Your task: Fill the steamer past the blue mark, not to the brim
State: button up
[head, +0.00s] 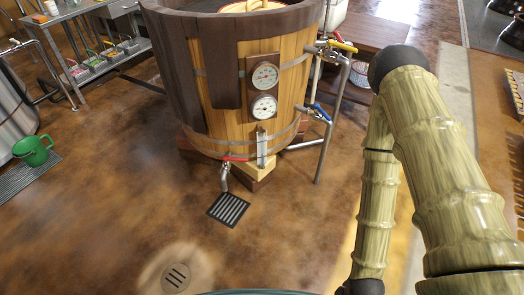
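The steamer looks to be the large round wooden tub (218,100) at the top centre. On the right side are pipes with a yellow-handled valve (341,44) and a blue-handled valve (320,111). A red-handled valve (236,158) sits on the bottom outlet. My gripper is out of view; only my arm shows at right.
A floor drain grate (229,209) lies below the outlet, and a round drain (174,277) lies nearer. A metal table (85,30) is behind. The brown floor at front left is clear.

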aim_at(315, 106)
jog(key=z, duration=1.35)
jog(key=i, duration=0.4)
jog(key=u, duration=1.55)
